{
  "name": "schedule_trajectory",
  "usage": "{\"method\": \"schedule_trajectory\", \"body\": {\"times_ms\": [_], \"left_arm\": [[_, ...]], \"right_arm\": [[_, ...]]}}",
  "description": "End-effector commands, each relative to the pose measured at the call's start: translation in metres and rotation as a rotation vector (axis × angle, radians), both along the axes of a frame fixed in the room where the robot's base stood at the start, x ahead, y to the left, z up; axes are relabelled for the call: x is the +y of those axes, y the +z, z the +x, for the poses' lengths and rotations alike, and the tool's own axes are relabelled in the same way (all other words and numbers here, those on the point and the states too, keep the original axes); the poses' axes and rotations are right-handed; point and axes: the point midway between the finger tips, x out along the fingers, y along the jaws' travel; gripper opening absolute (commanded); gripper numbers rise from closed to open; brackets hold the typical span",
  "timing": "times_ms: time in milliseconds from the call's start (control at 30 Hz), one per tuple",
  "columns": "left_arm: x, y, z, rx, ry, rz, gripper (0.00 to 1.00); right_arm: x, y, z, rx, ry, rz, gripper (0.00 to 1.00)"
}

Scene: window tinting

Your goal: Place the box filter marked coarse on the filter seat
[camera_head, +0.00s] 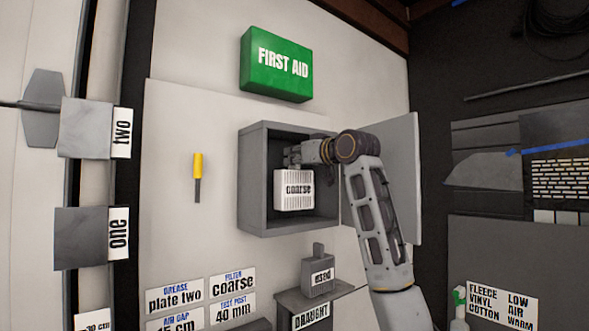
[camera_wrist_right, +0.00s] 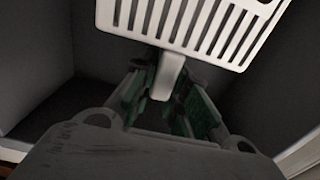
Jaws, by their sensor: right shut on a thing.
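The white slotted box filter marked coarse (camera_head: 294,189) is inside an open grey wall cabinet (camera_head: 262,226). My right gripper (camera_head: 294,158) reaches into the cabinet from the right, above the filter. In the right wrist view, the gripper (camera_wrist_right: 168,95) is shut on the pale handle of the filter, whose slotted body (camera_wrist_right: 190,22) shows at the top. Whether the filter touches the cabinet floor is unclear. A grey box marked used (camera_head: 318,279) stands on a ledge labelled DRAUGHT (camera_head: 310,314) below the cabinet. No part is labelled filter seat. My left gripper is out of view.
The cabinet door (camera_head: 403,165) stands open to the right, beside my right arm. A green first aid box (camera_head: 276,66) hangs above. A label card reading filter coarse (camera_head: 233,282) is at lower left. A yellow-handled tool (camera_head: 198,167) hangs left of the cabinet.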

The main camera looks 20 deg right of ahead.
Motion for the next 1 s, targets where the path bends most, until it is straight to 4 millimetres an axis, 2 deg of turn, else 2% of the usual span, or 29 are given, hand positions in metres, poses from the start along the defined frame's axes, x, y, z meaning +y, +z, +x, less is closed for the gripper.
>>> {"method": "schedule_trajectory", "body": {"times_ms": [433,1000], "left_arm": [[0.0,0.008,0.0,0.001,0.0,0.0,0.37],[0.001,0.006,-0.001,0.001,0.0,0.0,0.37]], "right_arm": [[-0.001,-0.028,0.0,0.0,0.0,0.001,0.0],[-0.001,-0.035,0.0,-0.001,-0.001,0.0,0.0]]}}
